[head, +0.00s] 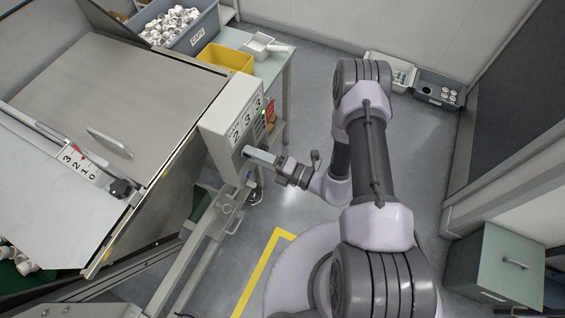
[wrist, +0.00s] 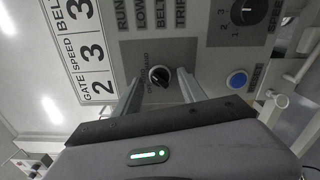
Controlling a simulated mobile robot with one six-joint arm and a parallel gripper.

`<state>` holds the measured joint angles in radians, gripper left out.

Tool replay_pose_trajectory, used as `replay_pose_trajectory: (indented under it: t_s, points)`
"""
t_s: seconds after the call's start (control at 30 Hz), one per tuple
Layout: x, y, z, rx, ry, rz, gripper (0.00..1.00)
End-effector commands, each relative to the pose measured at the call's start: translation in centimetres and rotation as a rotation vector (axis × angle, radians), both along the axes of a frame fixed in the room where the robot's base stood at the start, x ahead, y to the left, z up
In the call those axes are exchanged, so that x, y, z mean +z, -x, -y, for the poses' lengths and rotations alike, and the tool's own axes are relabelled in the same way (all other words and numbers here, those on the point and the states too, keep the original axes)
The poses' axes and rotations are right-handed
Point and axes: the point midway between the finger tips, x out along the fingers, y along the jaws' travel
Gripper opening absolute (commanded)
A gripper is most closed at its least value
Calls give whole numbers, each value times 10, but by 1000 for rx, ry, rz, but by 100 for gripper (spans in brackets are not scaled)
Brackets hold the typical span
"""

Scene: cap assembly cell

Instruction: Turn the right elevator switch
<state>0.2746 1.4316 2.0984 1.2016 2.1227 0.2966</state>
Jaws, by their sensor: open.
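A grey control box (head: 230,118) stands at the side of the large machine in the head view. In the wrist view its panel shows a small black rotary switch (wrist: 159,75) with small lettering around it, too blurred to read with certainty. My gripper (wrist: 162,86) is open, with one finger to the left of this switch and one to the right. The switch sits between the fingertips, and I cannot tell whether they touch it. In the head view my gripper (head: 250,153) is at the lower part of the box face, which hides the switch there.
A larger speed dial (wrist: 245,11) and a blue button (wrist: 236,80) are on the same panel, right of the switch. A yellow bin (head: 226,58) stands behind the box. Grey rails run below the box.

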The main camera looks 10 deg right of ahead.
Motion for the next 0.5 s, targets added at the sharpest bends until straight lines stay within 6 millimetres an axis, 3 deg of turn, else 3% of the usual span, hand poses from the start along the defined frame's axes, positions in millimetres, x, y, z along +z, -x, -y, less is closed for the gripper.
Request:
replay_pose_trajectory:
  t_s: [0.17,0.5]
  points:
    - [1,13,19,-7,-1,-3,49]
    - [2,80,106,-9,0,1,49]
